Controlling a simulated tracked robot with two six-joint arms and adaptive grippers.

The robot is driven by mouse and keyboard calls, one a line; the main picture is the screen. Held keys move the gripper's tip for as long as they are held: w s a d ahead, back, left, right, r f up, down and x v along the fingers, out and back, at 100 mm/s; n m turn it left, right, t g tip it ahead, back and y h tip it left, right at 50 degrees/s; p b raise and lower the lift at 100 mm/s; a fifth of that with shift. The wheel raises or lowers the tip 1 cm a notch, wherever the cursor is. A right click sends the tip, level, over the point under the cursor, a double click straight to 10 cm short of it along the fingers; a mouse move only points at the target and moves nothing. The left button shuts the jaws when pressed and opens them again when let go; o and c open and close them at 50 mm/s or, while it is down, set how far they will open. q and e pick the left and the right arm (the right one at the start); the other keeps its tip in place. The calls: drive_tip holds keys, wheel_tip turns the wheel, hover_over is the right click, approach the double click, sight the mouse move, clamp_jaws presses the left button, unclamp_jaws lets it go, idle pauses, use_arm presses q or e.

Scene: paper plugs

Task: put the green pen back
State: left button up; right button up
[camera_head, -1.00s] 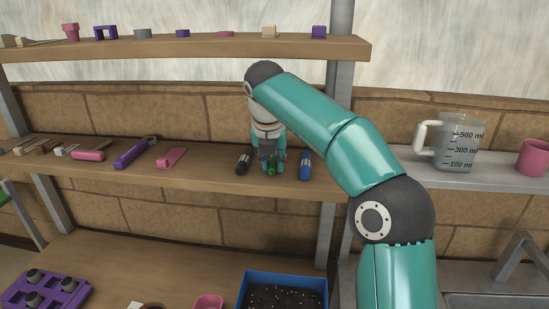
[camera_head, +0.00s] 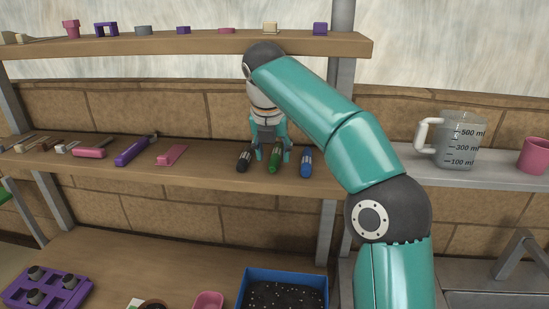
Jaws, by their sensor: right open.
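The green pen (camera_head: 275,162) lies on the middle wooden shelf (camera_head: 220,185), between a black pen (camera_head: 244,161) on its left and a blue pen (camera_head: 306,163) on its right. My right gripper (camera_head: 272,153) is open just behind and above the green pen, with its fingers apart on either side of the pen's far end. The green pen's far end is partly hidden by the gripper. My left gripper is not in view.
Left along the shelf lie a pink tool (camera_head: 172,155) and a purple tool (camera_head: 136,150). A measuring jug (camera_head: 460,143) and a pink cup (camera_head: 534,156) stand on the right shelf. Below are a blue tray (camera_head: 284,276) of dark soil and a purple plug tray (camera_head: 48,291).

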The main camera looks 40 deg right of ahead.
drive_tip(key=v, duration=0.4)
drive_tip(key=shift+r, duration=0.15)
drive_tip(key=shift+a+r, duration=0.15)
